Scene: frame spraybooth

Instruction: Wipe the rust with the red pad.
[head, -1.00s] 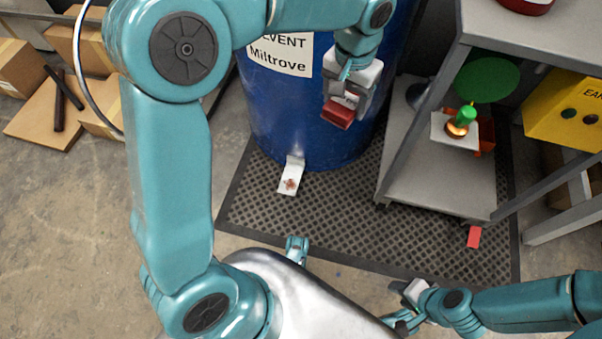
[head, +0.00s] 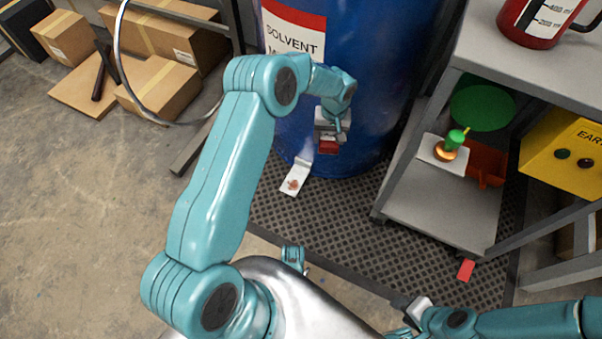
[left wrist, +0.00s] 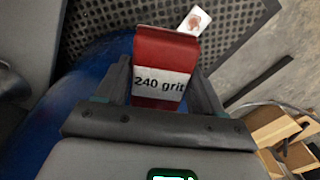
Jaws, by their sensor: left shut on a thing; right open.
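The red pad (head: 328,147) is held in my left gripper (head: 330,138), in front of the blue drum. In the left wrist view the red pad (left wrist: 163,65) sits between both fingers, with a white label reading "240 grit". The rust (head: 292,184) is a reddish-brown patch on a small pale plate (head: 301,172) at the foot of the drum. The rust also shows in the left wrist view (left wrist: 194,21), beyond the pad. The pad is apart from the rust, above it and to its right in the head view. My right gripper (head: 408,318) is at the bottom, open, partly hidden.
The blue solvent drum (head: 372,60) stands close behind the pad. A grey shelf unit (head: 440,195) at the right holds a green and orange item. A black grated mat (head: 375,235) covers the floor, with a red piece (head: 466,270) on it. Boxes (head: 160,85) lie at left.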

